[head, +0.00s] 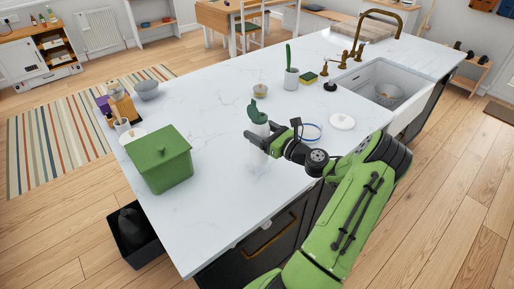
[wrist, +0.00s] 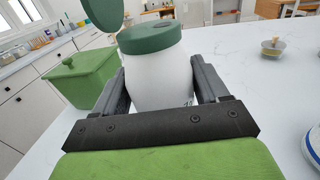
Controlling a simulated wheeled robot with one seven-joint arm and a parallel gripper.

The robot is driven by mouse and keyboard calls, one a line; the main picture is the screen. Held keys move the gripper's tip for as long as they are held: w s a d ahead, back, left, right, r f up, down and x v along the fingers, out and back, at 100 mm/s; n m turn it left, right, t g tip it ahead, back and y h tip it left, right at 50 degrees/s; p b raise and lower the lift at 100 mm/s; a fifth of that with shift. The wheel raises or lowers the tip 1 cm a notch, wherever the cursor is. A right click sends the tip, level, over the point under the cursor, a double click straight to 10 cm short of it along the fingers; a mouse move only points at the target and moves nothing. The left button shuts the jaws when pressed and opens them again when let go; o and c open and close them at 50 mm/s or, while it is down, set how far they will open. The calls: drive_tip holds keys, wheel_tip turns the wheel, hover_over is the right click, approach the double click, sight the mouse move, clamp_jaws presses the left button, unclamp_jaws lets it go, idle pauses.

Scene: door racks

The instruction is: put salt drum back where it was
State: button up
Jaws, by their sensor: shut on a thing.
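The salt drum is a white container with a green top (head: 258,113). It stands upright near the middle of the white island top. In the wrist view its white body (wrist: 158,85) sits between the two dark fingers, with a green flap lid tipped up at its upper left. My gripper (head: 259,139) is shut on the drum's body, reaching in from the right in the head view. The fingers hide part of the drum's sides. I cannot tell whether its base touches the counter.
A green lidded box (head: 160,165) stands to the left on the island (head: 215,215). A white lid-like disc (head: 342,121) and a blue-rimmed dish (head: 311,132) lie right of the drum. A sink (head: 385,85) is at the far right. Counter between box and drum is clear.

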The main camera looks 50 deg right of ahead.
drive_tip(key=shift+w+a+f+b, duration=0.1)
drive_tip(key=shift+f+b, duration=0.05)
drive_tip(key=shift+f, duration=0.95)
drive_tip(key=shift+w+f+b, duration=0.1)
drive_tip(key=shift+f+b, duration=0.05)
drive_tip(key=shift+f, duration=0.95)
drive_tip(key=o, duration=1.5)
drive_tip(key=shift+r, duration=0.15)
drive_tip(key=s, duration=1.2)
drive_tip(key=shift+d, duration=0.25)
drive_tip(key=shift+s+f, duration=0.1)
drive_tip(key=shift+f, duration=0.1)
